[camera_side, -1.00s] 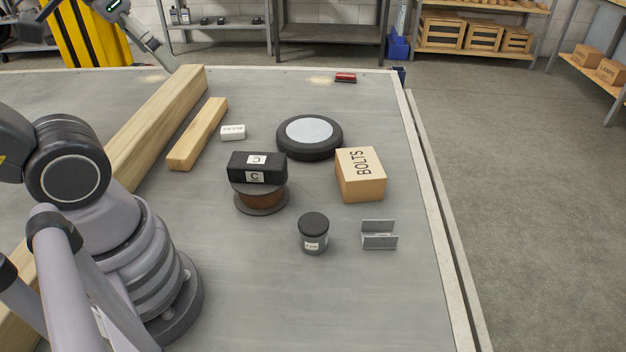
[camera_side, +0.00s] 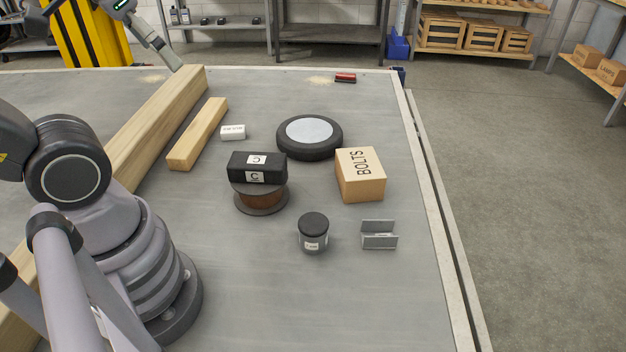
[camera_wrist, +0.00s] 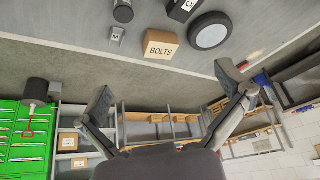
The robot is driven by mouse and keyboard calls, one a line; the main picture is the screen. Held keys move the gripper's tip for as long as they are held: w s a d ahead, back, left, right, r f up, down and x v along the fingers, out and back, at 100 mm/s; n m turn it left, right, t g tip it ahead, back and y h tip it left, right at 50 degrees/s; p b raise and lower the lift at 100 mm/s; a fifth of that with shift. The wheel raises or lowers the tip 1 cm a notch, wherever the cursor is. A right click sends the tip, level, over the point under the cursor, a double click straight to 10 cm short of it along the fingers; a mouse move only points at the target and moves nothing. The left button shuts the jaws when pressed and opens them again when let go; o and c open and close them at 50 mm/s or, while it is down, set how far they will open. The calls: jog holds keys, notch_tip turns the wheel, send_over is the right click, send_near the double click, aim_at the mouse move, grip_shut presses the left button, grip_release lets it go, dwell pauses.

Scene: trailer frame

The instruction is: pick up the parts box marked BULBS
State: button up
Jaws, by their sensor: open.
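No box marked BULBS can be made out in either view. A cardboard box marked BOLTS (camera_side: 360,176) sits upright on the grey table, right of the black tyre. It also shows in the wrist view (camera_wrist: 160,49). My gripper (camera_wrist: 164,77) is open and empty in the wrist view, its two fingers wide apart, touching nothing. In the side view a grey part of it (camera_side: 160,50) shows at the top left, over the far side of the table, well away from the BOLTS box.
Boxes stand on right-hand shelves (camera_side: 600,70).

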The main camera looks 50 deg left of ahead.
jog(key=w+a+f+m+g+y, duration=0.25)
jog(key=w+a+y, duration=0.2)
jog(key=a, duration=0.35)
jog(key=w+a+f+m+g+y, duration=0.1)
jog(key=w+a+m+g+y, duration=0.15)
jog(key=w+a, duration=0.4)
jog(key=m+t+y, duration=0.2)
jog(key=m+y, duration=0.4)
jog(key=m, duration=0.9)
send_over(233, 129)
jog(key=s+d, duration=0.1)
jog(key=d, duration=0.3)
notch_tip(233, 129, down, 27)
notch_tip(233, 129, down, 8)
jog(key=shift+d+r, duration=0.1)
jog(key=shift+r, duration=0.15)
jog(key=x, duration=0.5)
jog(key=shift+w+f, duration=0.1)
jog(key=shift+f, duration=0.2)
jog(key=shift+c, duration=0.3)
jog(key=c, duration=0.7)
